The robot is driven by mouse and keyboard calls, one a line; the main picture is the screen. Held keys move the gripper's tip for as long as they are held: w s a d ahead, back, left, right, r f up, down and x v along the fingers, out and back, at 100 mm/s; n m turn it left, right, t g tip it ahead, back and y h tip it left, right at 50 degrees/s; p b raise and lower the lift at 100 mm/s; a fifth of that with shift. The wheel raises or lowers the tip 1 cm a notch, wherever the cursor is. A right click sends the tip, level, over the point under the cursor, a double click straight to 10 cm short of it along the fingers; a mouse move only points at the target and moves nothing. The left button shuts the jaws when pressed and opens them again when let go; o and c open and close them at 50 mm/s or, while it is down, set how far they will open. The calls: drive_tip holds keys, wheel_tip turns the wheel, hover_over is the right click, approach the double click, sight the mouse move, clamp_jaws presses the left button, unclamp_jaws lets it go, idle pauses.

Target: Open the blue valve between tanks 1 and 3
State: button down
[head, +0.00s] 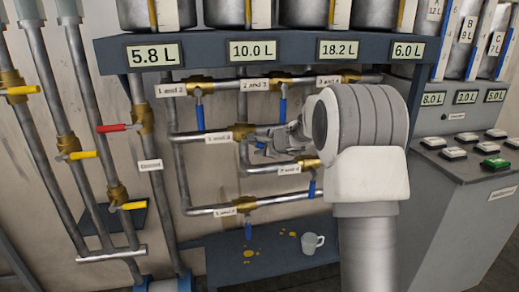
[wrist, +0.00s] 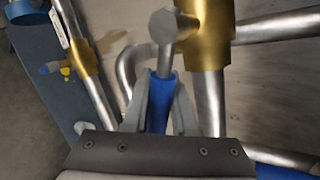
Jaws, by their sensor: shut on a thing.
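The valve by the label that seems to read "1 and 3" (head: 218,138) has a brass body (head: 242,131) on the middle pipe run. My gripper (head: 268,141) is just right of that body in the head view and covers the handle there. In the wrist view, a blue handle (wrist: 159,95) on a grey stem lies between my gripper's fingers (wrist: 161,104), which are closed on it from both sides. The brass body (wrist: 207,35) stands up and right of the handle. It has a pipe running down and another going right.
Other blue handles hang nearby: upper left (head: 199,117), upper middle (head: 283,110), lower (head: 248,231). A red handle (head: 113,128) and several yellow ones (head: 76,155) are at left. A mug (head: 312,243) stands on the low shelf (head: 225,255). A button console (head: 470,165) is at right.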

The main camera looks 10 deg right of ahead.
drive_tip(key=c, duration=0.7)
unclamp_jaws()
drive_tip(key=shift+r, duration=0.1)
drive_tip(key=a+f+m+t+y+p, duration=0.3)
drive_tip(key=a+m+y+p, duration=0.2)
drive_tip(key=a+m+y, duration=0.25)
drive_tip(key=s+d+m+p, duration=0.1)
drive_tip(key=s+d, duration=0.9)
drive_tip(key=s, duration=0.5)
drive_tip(key=s+a+r+n+g+y+p, duration=0.2)
drive_tip(key=s+a+r+n+g+p, duration=0.2)
drive_tip(key=s+a+r+n+g, duration=0.5)
drive_tip(key=shift+s+a+r+n, duration=1.65)
drive_tip(key=shift+s+a+r, duration=0.3)
drive_tip(key=shift+a, duration=1.3)
